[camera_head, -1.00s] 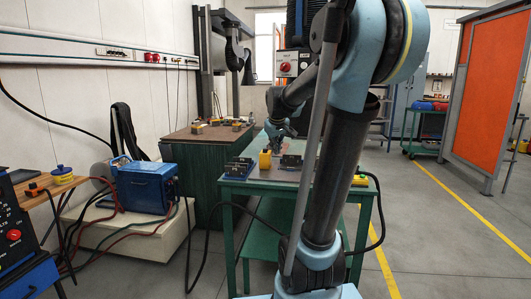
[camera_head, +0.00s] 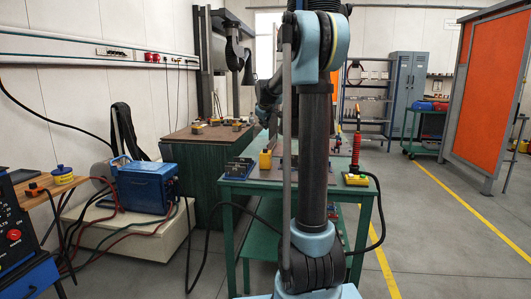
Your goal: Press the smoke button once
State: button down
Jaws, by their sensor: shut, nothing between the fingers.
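No button labelled for smoke can be read. A grey box with a red knob, seen a second ago at the back, is now behind my upright arm. A small yellow box (camera_head: 355,179) with a cable sits on the right end of the green table (camera_head: 235,184); its details are too small to tell. My gripper (camera_head: 268,118) hangs beyond the near arm links, near the back edge of the table, left of my upright link. It is shut and looks empty. Its fingertips are small and partly hidden.
A yellow block (camera_head: 265,160) and a dark blue fixture (camera_head: 238,168) stand on the green table. A red-handled torch (camera_head: 356,148) stands upright at its right. A blue welder (camera_head: 145,187) is at left, an orange screen (camera_head: 498,90) at right.

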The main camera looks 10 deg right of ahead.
jog(key=shift+f, duration=0.1)
jog(key=shift+f, duration=4.35)
jog(key=shift+s+f, duration=0.1)
jog(key=shift+f, duration=0.25)
jog(key=shift+f, duration=0.4)
jog(key=shift+r, duration=0.85)
jog(key=shift+r, duration=2.55)
